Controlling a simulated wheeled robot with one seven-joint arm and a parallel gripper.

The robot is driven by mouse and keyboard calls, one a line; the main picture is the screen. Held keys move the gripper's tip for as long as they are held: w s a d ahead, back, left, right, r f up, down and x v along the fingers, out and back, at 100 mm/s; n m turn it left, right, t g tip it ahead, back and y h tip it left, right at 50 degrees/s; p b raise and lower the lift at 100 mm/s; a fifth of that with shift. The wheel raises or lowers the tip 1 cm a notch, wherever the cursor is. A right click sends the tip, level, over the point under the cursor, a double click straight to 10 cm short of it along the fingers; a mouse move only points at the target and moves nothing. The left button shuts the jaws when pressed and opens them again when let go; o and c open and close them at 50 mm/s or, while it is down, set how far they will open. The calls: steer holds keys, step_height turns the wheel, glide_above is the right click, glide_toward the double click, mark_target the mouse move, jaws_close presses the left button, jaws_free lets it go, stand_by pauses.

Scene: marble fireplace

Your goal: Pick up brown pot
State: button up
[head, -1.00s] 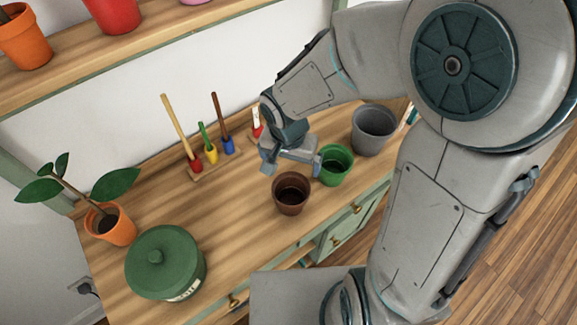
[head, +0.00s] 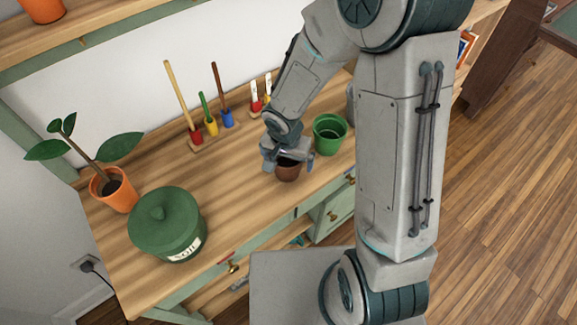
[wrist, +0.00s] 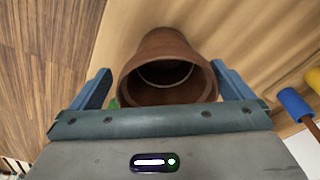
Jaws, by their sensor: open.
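The brown pot (head: 288,172) stands on the wooden bench top, partly covered by my gripper in the head view. In the wrist view the brown pot (wrist: 168,62) shows its open rim facing the camera and looks empty. My gripper (head: 287,158) is right over the pot. Its two blue fingers (wrist: 165,88) are open, one on each side of the pot's rim. I cannot tell whether either finger touches it.
A green pot (head: 330,134) stands close to the right of the brown pot. A green lidded tin (head: 167,226) and an orange pot with a plant (head: 113,190) stand at the left. Coloured hand tools (head: 211,126) stand in a rack behind. Bench between is clear.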

mark_target(288, 161)
steer(key=f, duration=0.1)
steer(key=w+f, duration=0.1)
steer(key=f, duration=0.1)
steer(key=shift+w+d+f, duration=0.1)
steer(key=shift+w+f, duration=0.15)
steer(key=shift+w, duration=0.1)
steer(key=shift+s+r, duration=0.15)
steer(key=shift+s, duration=0.1)
steer(key=shift+w, duration=0.1)
steer(key=c, duration=0.9)
steer(key=shift+r, duration=0.1)
steer(key=shift+r, duration=0.6)
step_height(288, 161, up, 3)
steer(key=shift+f, duration=0.2)
steer(key=shift+s+d+r+p, duration=0.45)
steer(key=shift+d+r, duration=0.7)
steer(key=shift+d, duration=0.75)
steer(key=shift+s+d+r+p, duration=0.4)
steer(key=shift+d+r, duration=0.75)
steer(key=shift+d, duration=0.75)
steer(key=shift+s+d+r+p, duration=0.45)
steer(key=shift+d+r, duration=0.7)
steer(key=shift+d, duration=0.75)
